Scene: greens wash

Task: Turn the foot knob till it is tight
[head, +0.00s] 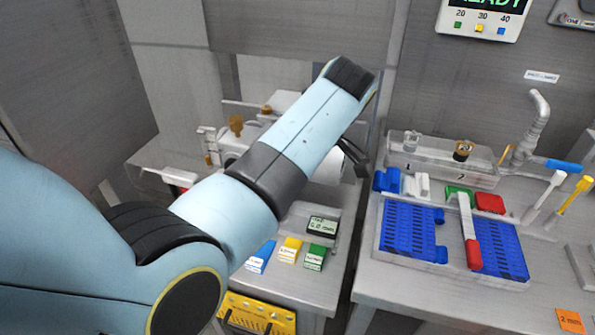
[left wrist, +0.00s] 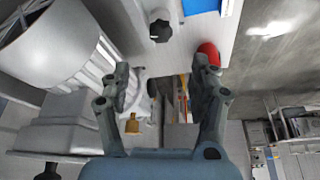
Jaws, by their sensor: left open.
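A dark lobed knob (left wrist: 160,29) shows near the top of the left wrist view, on a pale surface. A brass-coloured knob (left wrist: 132,124) shows below it, by the left finger; I cannot tell which one is the foot knob. In the head view brass knobs (head: 236,124) stand on the pale apparatus at the back of the left bench. My left gripper (left wrist: 160,76) is open, with nothing seen between its fingertips; the dark knob is ahead of them and apart. In the head view my left arm hides most of the gripper. My right gripper is not in view.
A red rounded thing (left wrist: 208,53) is close to the right finger. A ribbed white cylinder (left wrist: 60,45) is at left. In the head view, blue racks (head: 408,230) and a clear tank (head: 440,160) fill the right bench. Small coloured blocks (head: 290,250) lie on the left bench.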

